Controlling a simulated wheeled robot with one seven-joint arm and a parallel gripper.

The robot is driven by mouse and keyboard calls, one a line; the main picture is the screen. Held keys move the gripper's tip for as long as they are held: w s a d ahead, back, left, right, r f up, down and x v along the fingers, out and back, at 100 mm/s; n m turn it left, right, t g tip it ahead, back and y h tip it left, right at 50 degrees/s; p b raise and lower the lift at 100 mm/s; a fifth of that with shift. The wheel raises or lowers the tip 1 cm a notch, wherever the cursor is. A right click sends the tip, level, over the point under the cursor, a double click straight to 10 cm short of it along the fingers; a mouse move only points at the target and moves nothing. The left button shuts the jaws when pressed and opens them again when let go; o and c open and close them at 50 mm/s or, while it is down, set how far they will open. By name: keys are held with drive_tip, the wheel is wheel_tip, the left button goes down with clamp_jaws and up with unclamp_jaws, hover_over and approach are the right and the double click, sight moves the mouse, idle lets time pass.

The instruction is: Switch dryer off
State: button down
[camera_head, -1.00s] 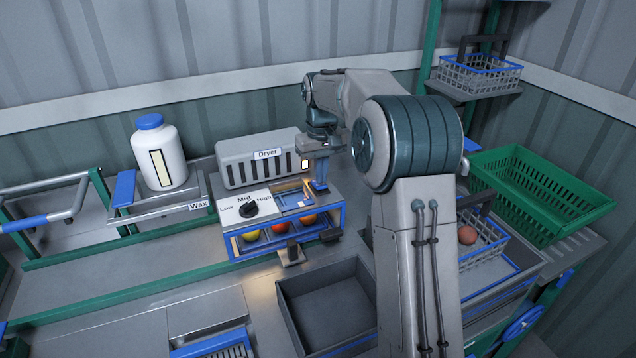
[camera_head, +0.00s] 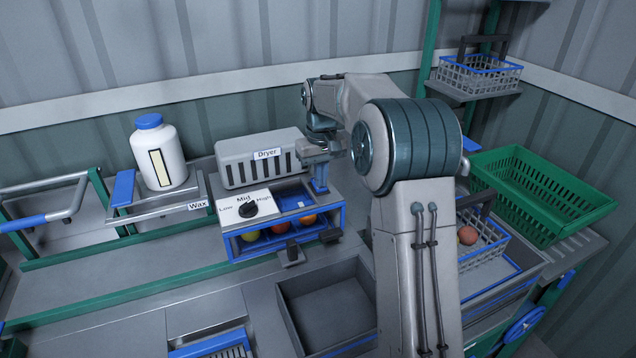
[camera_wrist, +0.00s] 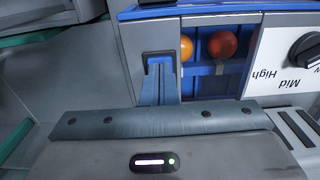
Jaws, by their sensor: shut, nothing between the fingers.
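No glow shows in the chamber. Its black dial (camera_head: 249,208) sits on a white Low/Mid/High plate. My gripper (camera_head: 320,188) is shut and empty, pointing down at the right end of the dryer's top. In the wrist view the shut blue fingertips (camera_wrist: 160,72) are at a dark-framed switch (camera_wrist: 148,55) and cover most of it. I cannot tell whether they touch it.
A white bottle (camera_head: 159,155) stands on the wax stand at left. An empty grey bin (camera_head: 325,308) is in front of the dryer. A green crate (camera_head: 540,195) and a wire basket (camera_head: 485,240) with a red fruit are at right.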

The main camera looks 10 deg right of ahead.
drive_tip(key=shift+r, duration=0.1)
wheel_tip(320, 180, up, 7)
drive_tip(key=p, duration=0.6)
drive_tip(key=shift+f, duration=0.2)
drive_tip(key=shift+r, duration=0.1)
drive_tip(key=s+r+m+t, duration=0.1)
drive_tip(key=s+r, duration=0.2)
drive_tip(key=s, duration=0.6)
drive_tip(key=s+r+t, duration=0.1)
drive_tip(key=s+r, duration=0.1)
drive_tip(key=s, duration=0.6)
drive_tip(key=s+f+m+t, duration=0.1)
drive_tip(key=s+f, duration=0.3)
drive_tip(key=s, duration=1.2)
drive_tip(key=shift+f+t, duration=0.2)
drive_tip(key=shift+t, duration=0.1)
